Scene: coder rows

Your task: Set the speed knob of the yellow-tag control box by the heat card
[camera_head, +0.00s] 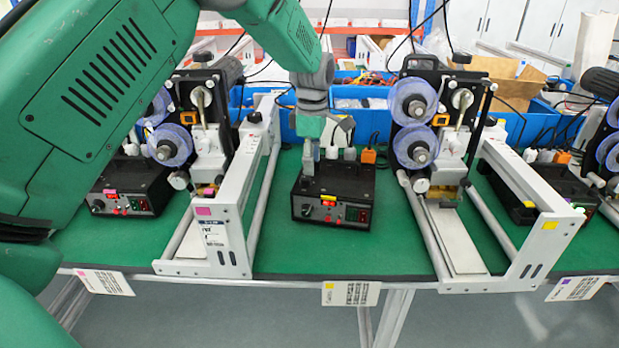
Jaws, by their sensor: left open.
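The yellow-tag control box (355,190) is black and sits on the green bench top near the middle. Its front has a dark knob (307,211) at the left, red switches, a yellow tag (328,198) and a green-lit part at the right. A white card with a yellow mark (350,293) hangs at the bench's front edge below the box; its print is too small to read. My left gripper (325,155) is open, pointing down over the back left of the box. Its fingertips partly overlap the box; contact cannot be told. My right gripper is out of view.
A coder machine (415,120) with purple reels stands right of the box. White rail frames (235,205) flank it. A pink-tag box (130,190) is at left, another box (515,195) at right. Blue bins and cables lie behind. Green surface before the box is clear.

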